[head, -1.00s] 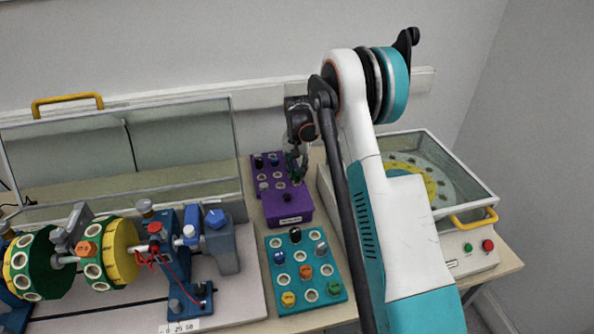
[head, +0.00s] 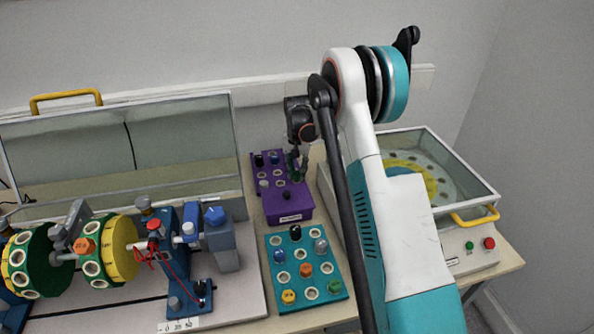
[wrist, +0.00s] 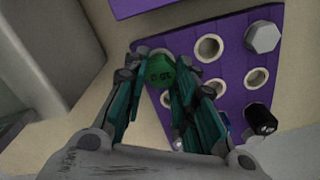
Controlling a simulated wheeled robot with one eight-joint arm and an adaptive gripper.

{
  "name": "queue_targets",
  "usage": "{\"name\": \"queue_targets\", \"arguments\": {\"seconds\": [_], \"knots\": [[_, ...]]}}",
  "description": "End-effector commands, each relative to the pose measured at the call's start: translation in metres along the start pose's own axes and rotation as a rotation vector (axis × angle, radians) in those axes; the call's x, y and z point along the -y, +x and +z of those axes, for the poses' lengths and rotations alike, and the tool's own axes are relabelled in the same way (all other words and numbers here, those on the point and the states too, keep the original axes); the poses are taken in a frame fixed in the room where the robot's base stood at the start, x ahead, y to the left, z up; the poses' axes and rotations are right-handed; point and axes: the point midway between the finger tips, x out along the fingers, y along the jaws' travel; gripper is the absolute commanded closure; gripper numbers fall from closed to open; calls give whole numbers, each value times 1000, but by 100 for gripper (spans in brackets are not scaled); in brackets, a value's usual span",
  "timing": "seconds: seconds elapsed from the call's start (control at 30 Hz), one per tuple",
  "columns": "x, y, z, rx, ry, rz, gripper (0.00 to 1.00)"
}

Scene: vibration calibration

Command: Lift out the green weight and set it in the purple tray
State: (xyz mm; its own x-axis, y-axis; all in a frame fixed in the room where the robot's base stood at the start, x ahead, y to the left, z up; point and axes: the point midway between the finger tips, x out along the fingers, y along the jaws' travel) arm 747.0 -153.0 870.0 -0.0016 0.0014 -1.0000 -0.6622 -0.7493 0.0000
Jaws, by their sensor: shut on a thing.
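The green weight (wrist: 159,70) has a marked top and shows between my gripper's fingers in the wrist view. My gripper (wrist: 161,75) is shut on it, with a teal-padded finger on each side. The weight is at the left edge of the purple tray (wrist: 235,62), over a corner hole position. I cannot tell whether it is seated in a hole or held just above. In the head view my gripper (head: 294,162) points down at the right side of the purple tray (head: 290,205).
The purple tray also holds a silver hex weight (wrist: 263,37), a black weight (wrist: 260,119) and open holes (wrist: 209,47). A teal tray (head: 318,272) with several weights lies in front. A glass-covered box (head: 437,213) stands right; the rotor rig (head: 108,250) stands left.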

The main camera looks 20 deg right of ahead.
Motion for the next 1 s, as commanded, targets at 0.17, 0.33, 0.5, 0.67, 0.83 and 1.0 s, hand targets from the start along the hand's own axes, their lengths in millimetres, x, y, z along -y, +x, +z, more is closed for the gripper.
{"name": "queue_targets", "arguments": {"seconds": [0.17,0.33,0.5,0.67,0.83,1.0], "knots": [[0,3,0,0,0,0,85],[0,5,0,0,0,0,85],[0,7,0,0,0,0,85],[0,9,0,0,0,0,85],[0,11,0,0,0,0,85],[0,13,0,0,0,0,85]]}}
